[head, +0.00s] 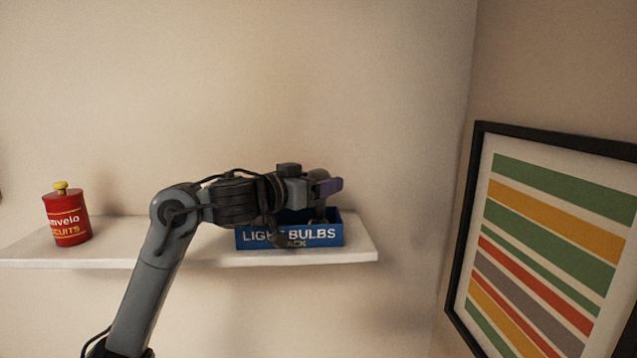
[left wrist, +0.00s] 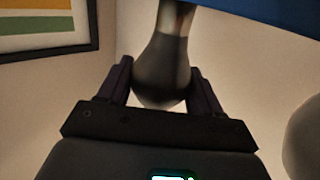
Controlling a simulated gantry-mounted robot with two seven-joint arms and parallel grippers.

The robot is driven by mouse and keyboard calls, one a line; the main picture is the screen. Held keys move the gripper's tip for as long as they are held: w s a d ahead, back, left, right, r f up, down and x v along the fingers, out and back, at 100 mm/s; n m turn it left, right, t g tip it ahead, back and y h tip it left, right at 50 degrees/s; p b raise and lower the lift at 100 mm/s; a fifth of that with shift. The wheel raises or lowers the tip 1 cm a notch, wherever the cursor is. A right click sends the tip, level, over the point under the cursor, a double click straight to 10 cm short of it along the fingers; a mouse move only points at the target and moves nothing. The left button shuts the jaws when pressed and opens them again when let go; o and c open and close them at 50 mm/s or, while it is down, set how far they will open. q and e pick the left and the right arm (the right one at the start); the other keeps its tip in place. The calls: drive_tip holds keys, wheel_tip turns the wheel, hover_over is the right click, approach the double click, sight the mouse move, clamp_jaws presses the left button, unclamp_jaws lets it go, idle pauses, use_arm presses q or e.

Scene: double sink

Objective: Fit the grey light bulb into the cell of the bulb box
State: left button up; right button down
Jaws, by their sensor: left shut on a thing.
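The grey light bulb (left wrist: 164,72) is between the two dark fingers of my left gripper (left wrist: 160,82) in the left wrist view. The fingers are shut on its wide round end, and its narrower neck points away from the palm. In the head view my left gripper (head: 325,187) is over the right part of the blue bulb box (head: 290,237), which is lettered "LIGHT BULBS". The box edge also shows at the top of the left wrist view (left wrist: 275,12). My arm hides much of the box's inside, so the cell and the bulb's exact height over it cannot be told. My right gripper is not in view.
The box stands near the right end of a white wall shelf (head: 190,257). A red biscuit tin (head: 67,220) with a yellow knob stands at the shelf's left. The shelf between them is clear. A framed striped picture (head: 550,235) hangs on the right wall.

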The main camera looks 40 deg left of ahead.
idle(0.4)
use_arm(q)
drive_tip(key=shift+p, duration=0.35)
idle(0.5)
idle(0.6)
drive_tip(key=shift+f+b, duration=0.35)
drive_tip(key=shift+f, duration=0.4)
drive_tip(key=shift+f+b, duration=0.6)
drive_tip(key=shift+f, duration=0.35)
drive_tip(key=o, duration=0.9)
